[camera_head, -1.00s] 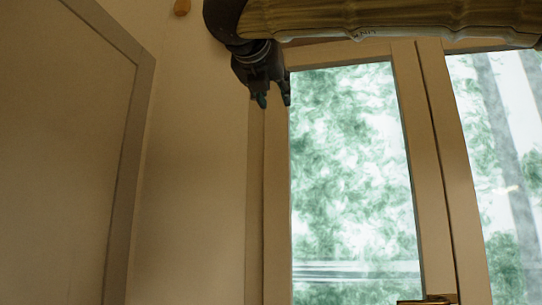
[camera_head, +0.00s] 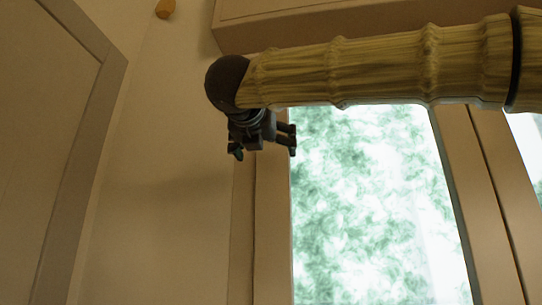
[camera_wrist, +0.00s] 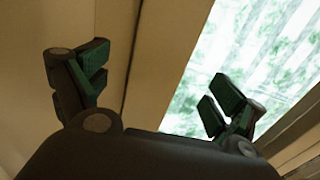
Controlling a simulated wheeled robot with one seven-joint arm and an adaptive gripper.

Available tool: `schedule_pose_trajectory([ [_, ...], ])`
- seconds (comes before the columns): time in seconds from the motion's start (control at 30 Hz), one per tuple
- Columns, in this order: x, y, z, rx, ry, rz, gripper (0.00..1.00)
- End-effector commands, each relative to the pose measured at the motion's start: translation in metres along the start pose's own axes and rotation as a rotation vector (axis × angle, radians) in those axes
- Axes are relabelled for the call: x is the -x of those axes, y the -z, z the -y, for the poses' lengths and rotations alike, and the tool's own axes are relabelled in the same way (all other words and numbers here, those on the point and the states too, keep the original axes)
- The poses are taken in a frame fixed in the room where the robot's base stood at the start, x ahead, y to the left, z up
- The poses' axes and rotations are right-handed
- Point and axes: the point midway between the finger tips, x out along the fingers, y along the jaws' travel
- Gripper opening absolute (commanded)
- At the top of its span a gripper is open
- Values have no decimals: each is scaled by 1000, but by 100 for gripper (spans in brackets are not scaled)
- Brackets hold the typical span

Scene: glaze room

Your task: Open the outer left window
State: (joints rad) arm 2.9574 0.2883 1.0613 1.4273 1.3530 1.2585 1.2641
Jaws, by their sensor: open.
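The left window (camera_head: 370,210) has a beige frame and a bright pane with green foliage behind it. It looks closed in the head view, and its upper part is hidden behind my arm. My gripper (camera_head: 265,153) hangs at the window's upper left frame, in front of it, with its fingers apart and nothing between them. In the wrist view my gripper (camera_wrist: 155,85) is open and empty, with the window frame (camera_wrist: 165,75) and part of the pane (camera_wrist: 260,60) beyond it. No handle shows now.
A beige wall (camera_head: 165,190) is left of the window, with a framed panel (camera_head: 45,130) at the far left. A box-like beige ledge (camera_head: 300,12) juts out above my arm. Another window pane (camera_head: 527,145) shows at the right.

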Motion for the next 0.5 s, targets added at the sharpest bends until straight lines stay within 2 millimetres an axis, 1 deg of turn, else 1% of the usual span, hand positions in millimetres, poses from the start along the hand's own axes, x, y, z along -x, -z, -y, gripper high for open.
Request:
schedule_pose_trajectory([
  [0.03,-9,-4,1,2,2,-1,95],
  [0.1,-21,-4,1,2,2,-1,95],
  [0.3,-50,-3,2,1,3,-1,95],
  [0.4,-61,-2,2,1,2,-1,95],
  [0.5,-67,-1,2,0,2,-1,95],
])
